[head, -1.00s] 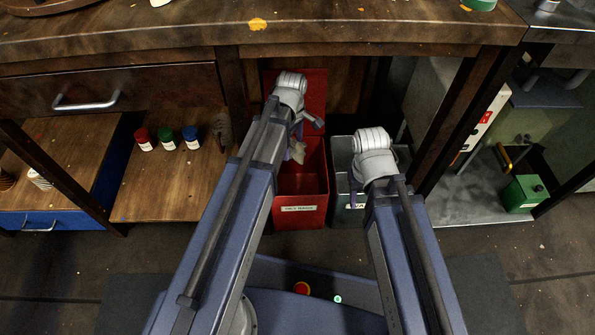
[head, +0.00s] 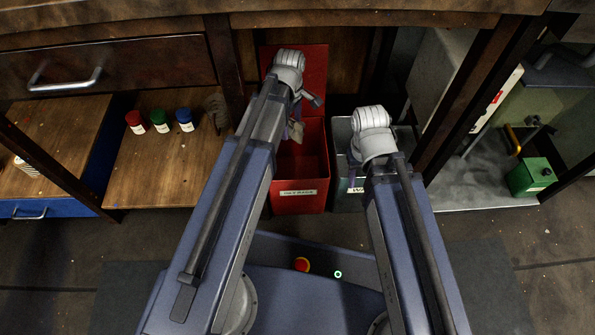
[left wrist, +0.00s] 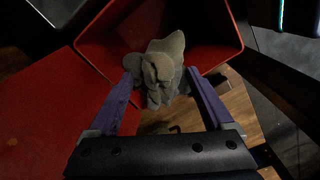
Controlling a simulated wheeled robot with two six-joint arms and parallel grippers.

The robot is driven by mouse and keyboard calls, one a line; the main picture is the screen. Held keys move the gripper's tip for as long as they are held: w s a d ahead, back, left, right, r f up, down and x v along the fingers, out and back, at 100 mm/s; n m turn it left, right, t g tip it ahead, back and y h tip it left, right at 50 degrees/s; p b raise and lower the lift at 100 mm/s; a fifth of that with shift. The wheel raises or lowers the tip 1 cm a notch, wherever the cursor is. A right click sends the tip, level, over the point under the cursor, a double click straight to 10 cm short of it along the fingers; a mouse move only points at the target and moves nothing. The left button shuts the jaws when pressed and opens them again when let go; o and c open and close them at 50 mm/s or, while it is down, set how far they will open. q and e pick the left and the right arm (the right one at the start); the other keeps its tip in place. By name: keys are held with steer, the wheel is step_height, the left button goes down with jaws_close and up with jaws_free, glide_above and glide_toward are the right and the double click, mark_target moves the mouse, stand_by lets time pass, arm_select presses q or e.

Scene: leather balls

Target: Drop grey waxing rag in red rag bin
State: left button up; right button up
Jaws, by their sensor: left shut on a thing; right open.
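The grey waxing rag (left wrist: 155,68) is a crumpled bundle between the purple fingers of my left gripper (left wrist: 160,88), which is shut on it. In the head view the rag (head: 294,130) shows as a small grey patch by my left gripper (head: 297,118), at the upper left of the red rag bin. The red rag bin (head: 322,165) stands open on the floor under the bench, with a pale label on its front and its red lid raised behind. In the left wrist view the red bin (left wrist: 225,25) lies behind the rag. My right gripper (head: 354,172) is open and mostly hidden behind its wrist.
A grey bin (head: 343,200) stands right of the red one, under my right wrist. The bench front edge (head: 120,30) runs above. Red, green and blue jars (head: 160,121) sit on the left shelf. A green box (head: 531,176) is at right.

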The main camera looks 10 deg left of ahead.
arm_select(q)
steer(key=shift+f+b, duration=1)
steer(key=shift+f, duration=0.5)
steer(key=shift+r, duration=0.1)
steer(key=o, duration=0.9)
steer(key=shift+o, duration=0.2)
steer(key=shift+r, duration=0.1)
step_height(320, 180, up, 8)
steer(key=p, duration=0.8)
steer(key=shift+f, duration=0.2)
steer(key=shift+s, duration=0.1)
